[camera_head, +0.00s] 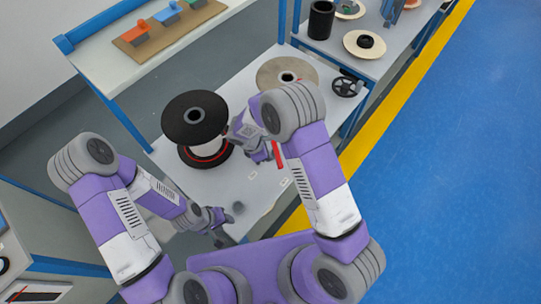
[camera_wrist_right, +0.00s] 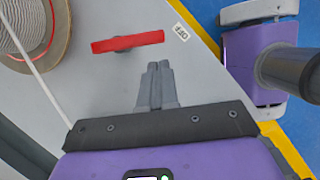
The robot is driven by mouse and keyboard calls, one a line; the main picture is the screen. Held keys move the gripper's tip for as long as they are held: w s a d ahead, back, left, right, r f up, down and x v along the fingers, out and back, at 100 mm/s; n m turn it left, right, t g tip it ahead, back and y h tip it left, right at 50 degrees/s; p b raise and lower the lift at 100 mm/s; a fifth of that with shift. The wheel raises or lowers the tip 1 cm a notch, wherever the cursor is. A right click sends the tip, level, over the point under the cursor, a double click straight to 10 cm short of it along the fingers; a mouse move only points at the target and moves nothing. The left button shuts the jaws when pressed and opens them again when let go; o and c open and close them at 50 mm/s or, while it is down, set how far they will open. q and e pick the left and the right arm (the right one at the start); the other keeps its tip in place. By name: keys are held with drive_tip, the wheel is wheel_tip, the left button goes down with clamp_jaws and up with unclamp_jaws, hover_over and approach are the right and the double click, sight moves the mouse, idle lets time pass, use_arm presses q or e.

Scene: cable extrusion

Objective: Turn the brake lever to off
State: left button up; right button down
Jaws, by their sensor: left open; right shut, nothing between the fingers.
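The red brake lever (camera_wrist_right: 128,42) lies across the grey table top in the right wrist view, on a small dark pivot. It shows partly in the head view (camera_head: 279,156) beside my right wrist. My right gripper (camera_wrist_right: 156,68) is shut and empty, its fingertips pointing at the lever and a short gap away from it. In the head view my right arm partly hides this gripper. My left gripper (camera_head: 226,226) is open near the table's front edge, close to a small dark knob (camera_head: 238,207) and well away from the lever.
A small label (camera_wrist_right: 181,32) sits right of the lever. A black-flanged spool (camera_head: 190,128) stands left of my right arm; white cable (camera_wrist_right: 38,70) runs from a spool in the wrist view. A beige disc (camera_head: 272,70) and a black handwheel (camera_head: 346,87) are behind. Blue floor is at right.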

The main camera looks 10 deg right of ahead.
drive_tip(key=p+v, duration=0.6)
drive_tip(key=v, duration=0.5)
drive_tip(key=shift+r+p, duration=0.35)
drive_tip(key=shift+r, duration=0.05)
drive_tip(key=shift+a, duration=0.15)
drive_tip(key=s+d+f+m+y+b, duration=0.1)
drive_tip(key=s+f+m+y, duration=0.3)
drive_tip(key=s+m, duration=0.5)
drive_tip(key=s+d+f+m+y+b, duration=0.1)
drive_tip(key=s+f+m+y, duration=0.3)
drive_tip(key=s+f+m, duration=0.4)
drive_tip(key=s+d+m, duration=0.1)
drive_tip(key=m, duration=0.2)
drive_tip(key=shift+d+f+m+y, duration=0.3)
drive_tip(key=shift+d+f+m, duration=0.05)
drive_tip(key=shift+m, duration=0.05)
